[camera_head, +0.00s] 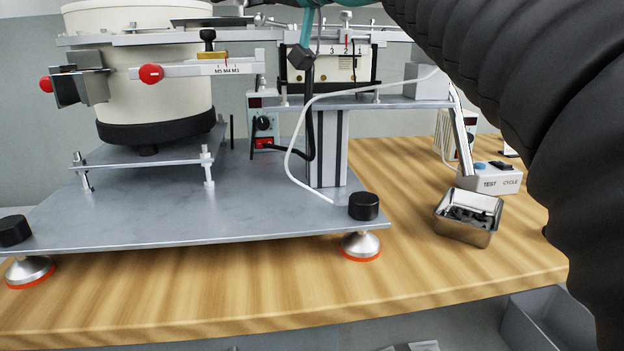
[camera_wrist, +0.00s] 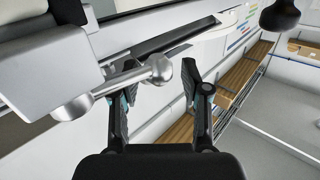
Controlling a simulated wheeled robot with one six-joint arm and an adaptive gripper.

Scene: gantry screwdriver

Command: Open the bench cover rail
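In the wrist view my gripper (camera_wrist: 159,68) is open, with its two dark, teal-edged fingers apart. A silver bar with a ball end (camera_wrist: 158,70) crosses the left finger, and its ball shows in the gap between the fingers. I cannot tell whether it touches them. A long dark rail (camera_wrist: 170,42) lies beyond the fingertips. I cannot tell for sure which part is the bench cover rail. In the head view a silver rail marked M5 M4 M3 (camera_head: 195,69) with a red knob (camera_head: 151,74) runs before a cream bowl (camera_head: 155,90). My fingertips are not clearly visible there.
The machine's grey base plate (camera_head: 200,210) stands on round feet on a wooden bench (camera_head: 400,270). A metal tray of dark parts (camera_head: 468,217) and a TEST/CYCLE button box (camera_head: 490,178) sit at the right. A white cable (camera_head: 300,140) loops down. The bench front is clear.

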